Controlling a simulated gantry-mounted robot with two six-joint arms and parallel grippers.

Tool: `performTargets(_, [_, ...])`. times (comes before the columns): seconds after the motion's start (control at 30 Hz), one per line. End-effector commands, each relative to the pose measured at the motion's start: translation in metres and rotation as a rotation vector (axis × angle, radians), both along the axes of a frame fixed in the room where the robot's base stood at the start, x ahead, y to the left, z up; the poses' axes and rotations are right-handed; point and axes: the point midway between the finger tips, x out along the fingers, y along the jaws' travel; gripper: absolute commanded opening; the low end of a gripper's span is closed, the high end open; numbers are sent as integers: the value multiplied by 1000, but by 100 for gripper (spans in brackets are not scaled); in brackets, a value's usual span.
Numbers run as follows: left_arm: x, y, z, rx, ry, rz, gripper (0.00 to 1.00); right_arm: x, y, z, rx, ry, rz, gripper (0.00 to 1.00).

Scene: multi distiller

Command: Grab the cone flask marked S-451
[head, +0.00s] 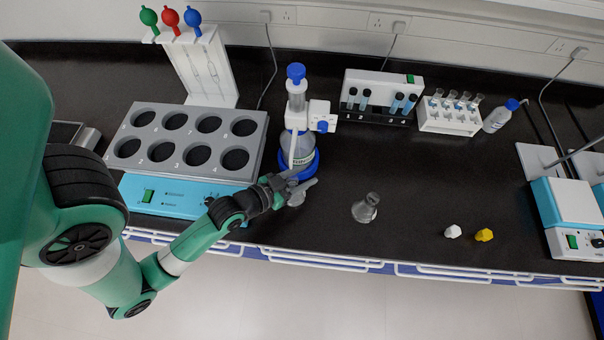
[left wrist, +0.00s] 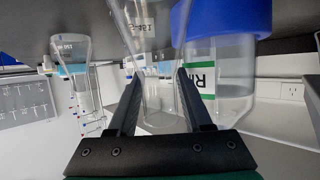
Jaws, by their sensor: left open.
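A clear cone flask (left wrist: 150,55) stands between the two fingers of my left gripper (left wrist: 160,82) in the left wrist view, which is turned upside down. Its small white label is inverted and seems to read S-451. In the head view the same flask (head: 297,198) is partly hidden by my left gripper (head: 305,183). The fingers are open on either side of it, and I cannot tell whether they touch the glass. A second cone flask (head: 366,208) stands to the right on the bench; it also shows in the left wrist view (left wrist: 72,70). My right gripper is not in view.
A dispenser bottle with a blue base ring (head: 312,165) stands just behind the gripper. A block heater (head: 190,142) is at left.

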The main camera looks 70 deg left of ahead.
Motion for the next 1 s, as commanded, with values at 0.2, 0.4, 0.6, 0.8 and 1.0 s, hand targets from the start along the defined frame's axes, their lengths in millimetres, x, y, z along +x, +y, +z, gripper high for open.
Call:
performTargets(0.2, [0,0,1,0,1,0,35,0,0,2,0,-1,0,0])
performTargets(0.4, [0,0,1,0,1,0,0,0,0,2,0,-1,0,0])
performTargets(0.6, [0,0,1,0,0,0,0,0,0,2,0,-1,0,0])
performTargets(0.8, [0,0,1,0,0,0,0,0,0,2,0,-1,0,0])
performTargets(1.0, [0,0,1,0,0,0,0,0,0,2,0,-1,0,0])
